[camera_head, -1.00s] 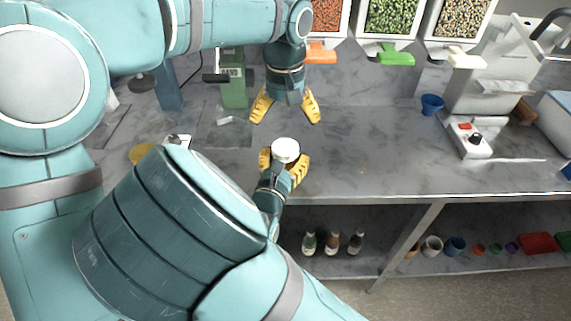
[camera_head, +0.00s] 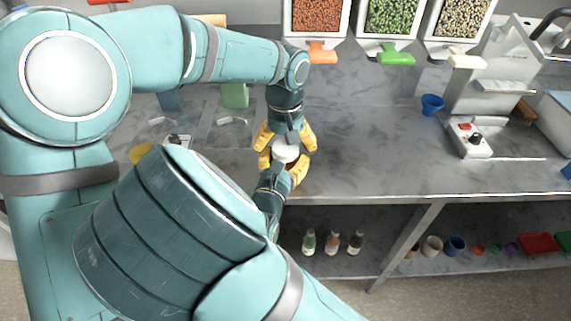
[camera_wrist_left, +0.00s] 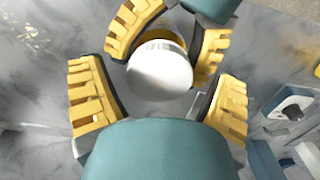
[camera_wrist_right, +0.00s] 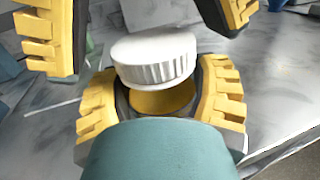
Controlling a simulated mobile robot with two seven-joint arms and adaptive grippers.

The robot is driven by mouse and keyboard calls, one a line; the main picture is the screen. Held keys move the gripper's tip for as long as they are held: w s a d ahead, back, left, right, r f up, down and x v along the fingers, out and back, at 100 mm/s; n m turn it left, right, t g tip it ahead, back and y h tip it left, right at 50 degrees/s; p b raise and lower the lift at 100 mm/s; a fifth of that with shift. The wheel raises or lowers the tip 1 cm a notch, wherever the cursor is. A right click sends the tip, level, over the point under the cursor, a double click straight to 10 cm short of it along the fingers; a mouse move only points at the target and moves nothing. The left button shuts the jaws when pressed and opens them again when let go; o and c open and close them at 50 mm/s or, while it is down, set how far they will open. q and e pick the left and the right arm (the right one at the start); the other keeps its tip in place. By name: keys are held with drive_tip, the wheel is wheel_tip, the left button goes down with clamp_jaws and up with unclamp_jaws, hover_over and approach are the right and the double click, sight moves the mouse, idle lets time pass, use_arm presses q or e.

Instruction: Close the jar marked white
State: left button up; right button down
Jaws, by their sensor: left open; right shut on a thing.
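The jar has a ribbed white lid (camera_head: 285,151) over an amber body (camera_wrist_right: 165,100). It is between the fingers of my right gripper (camera_head: 284,171), which is shut on the body at the counter's front edge. The white lid (camera_wrist_right: 153,56) sits on top in the right wrist view; I cannot tell if it is fully seated. My left gripper (camera_head: 285,135) is open. It points at the lid from the far side, its fingers spread either side and apart from it. In the left wrist view the lid (camera_wrist_left: 160,74) shows beyond the left fingertips.
The grey counter (camera_head: 370,150) is clear to the right of the grippers. A blue cup (camera_head: 432,104) and a device with a red switch (camera_head: 470,138) stand further right. Bottles (camera_head: 332,243) and cups stand on the shelf below. Dispensers (camera_head: 391,20) hang behind.

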use_arm(q)
drive_tip(key=c, duration=1.3)
drive_tip(key=o, duration=1.3)
drive_tip(key=shift+r, duration=0.15)
wheel_tip(320, 180, up, 12)
drive_tip(key=shift+f, duration=0.1)
use_arm(e)
unclamp_jaws()
